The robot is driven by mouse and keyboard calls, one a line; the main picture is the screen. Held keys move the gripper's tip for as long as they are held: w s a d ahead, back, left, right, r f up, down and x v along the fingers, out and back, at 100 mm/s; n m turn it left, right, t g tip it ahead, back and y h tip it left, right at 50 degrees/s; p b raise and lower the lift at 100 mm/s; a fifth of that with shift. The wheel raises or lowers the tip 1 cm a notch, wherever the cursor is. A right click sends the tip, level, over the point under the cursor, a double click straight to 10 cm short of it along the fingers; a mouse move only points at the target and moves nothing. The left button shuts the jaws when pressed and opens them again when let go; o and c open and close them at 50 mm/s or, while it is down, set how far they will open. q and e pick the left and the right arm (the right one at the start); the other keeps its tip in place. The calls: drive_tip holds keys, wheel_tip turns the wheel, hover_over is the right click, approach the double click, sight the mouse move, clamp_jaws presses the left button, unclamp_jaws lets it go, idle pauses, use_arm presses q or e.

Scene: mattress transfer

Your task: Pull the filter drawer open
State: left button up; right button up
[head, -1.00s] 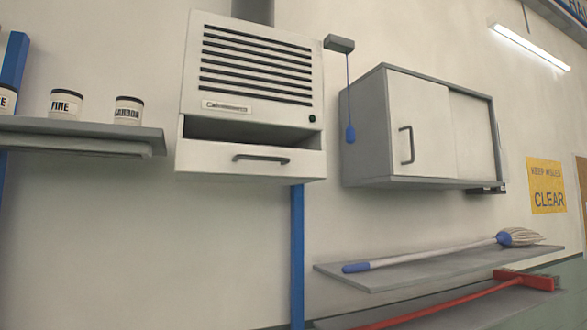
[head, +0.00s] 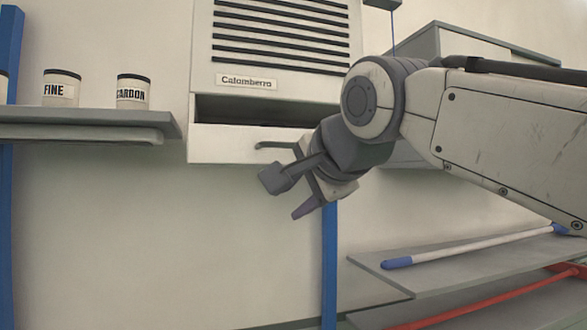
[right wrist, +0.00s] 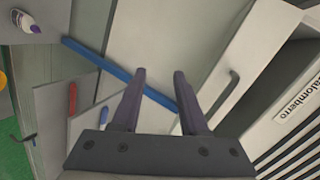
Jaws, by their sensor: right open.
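The filter drawer (head: 225,143) is the white front panel at the bottom of the wall-mounted white unit with dark slats. A dark gap shows above its front. Its dark bar handle (head: 270,145) is partly hidden behind my right arm in the head view. In the right wrist view the handle (right wrist: 224,92) is fully seen, to the right of my fingers. My right gripper (head: 283,197) is open and empty, below and in front of the handle, not touching it. Its two fingers also show in the right wrist view (right wrist: 158,98). My left gripper is not in view.
A shelf (head: 90,127) with labelled tins (head: 133,92) is at the left. A grey cabinet (head: 470,42) stands behind my right arm. Lower right shelves (head: 450,285) hold a blue-ended pole and a red one. A blue post (head: 329,260) runs below the unit.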

wheel_tip(320, 180, up, 10)
drive_tip(key=d+m+t, duration=0.3)
drive_tip(key=m, duration=0.1)
drive_tip(key=p, duration=0.5)
approach(278, 150)
drive_tip(key=w, duration=0.3)
drive_tip(key=w+f, duration=0.1)
drive_tip(key=w, duration=0.1)
drive_tip(key=shift+w+d, duration=0.1)
drive_tip(key=shift+w+f, duration=0.15)
drive_tip(key=shift+w, duration=0.2)
clamp_jaws()
